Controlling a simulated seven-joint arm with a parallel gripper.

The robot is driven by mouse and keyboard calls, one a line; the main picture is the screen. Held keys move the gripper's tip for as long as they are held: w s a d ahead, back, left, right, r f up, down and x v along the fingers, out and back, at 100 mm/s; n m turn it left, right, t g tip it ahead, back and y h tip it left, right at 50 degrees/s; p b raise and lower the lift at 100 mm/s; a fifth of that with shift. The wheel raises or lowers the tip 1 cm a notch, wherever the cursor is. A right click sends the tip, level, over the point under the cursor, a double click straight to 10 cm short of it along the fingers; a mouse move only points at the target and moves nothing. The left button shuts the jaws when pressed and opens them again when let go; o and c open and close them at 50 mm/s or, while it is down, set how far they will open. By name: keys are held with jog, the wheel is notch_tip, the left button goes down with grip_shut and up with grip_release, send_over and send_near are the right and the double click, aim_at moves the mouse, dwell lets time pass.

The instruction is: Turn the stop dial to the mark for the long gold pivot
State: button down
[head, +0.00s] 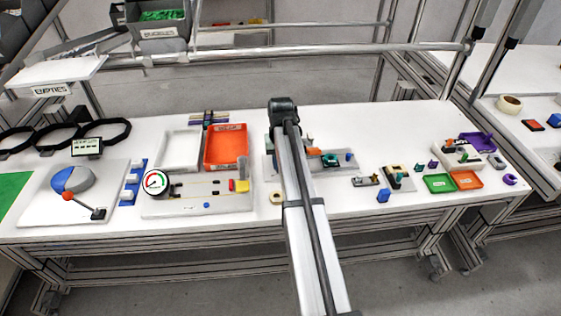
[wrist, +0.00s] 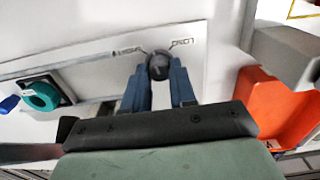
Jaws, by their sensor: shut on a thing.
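In the wrist view the stop dial (wrist: 158,63) is a small dark round knob on a pale plate (wrist: 110,75). My gripper (wrist: 158,72) has its two blue fingers closed on either side of the knob. Printed words stand on both sides of it; the right one looks like LONG (wrist: 182,43), the left one (wrist: 127,50) looks like SHORT. Thin lines run from near the knob toward the words. I cannot tell which mark the dial points at. In the head view my arm covers the dial and fingers. Small gold pins (head: 215,182) lie on a grey board; I cannot tell which is the long pivot.
An orange tray (head: 226,147) and a white tray (head: 180,149) stand left of my arm. A teal round part (wrist: 40,96) sits in a dark holder on the plate's left in the wrist view. A round gauge (head: 155,182) and several small fixtures stand on the bench.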

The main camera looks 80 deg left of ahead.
jog(key=m, duration=0.6)
jog(key=shift+m, duration=0.3)
jog(key=m, duration=0.5)
jog(key=shift+m, duration=0.4)
jog(key=shift+w, duration=0.1)
jog(key=c, duration=0.9)
grip_release()
notch_tip(320, 180, up, 14)
jog(key=shift+f, duration=0.1)
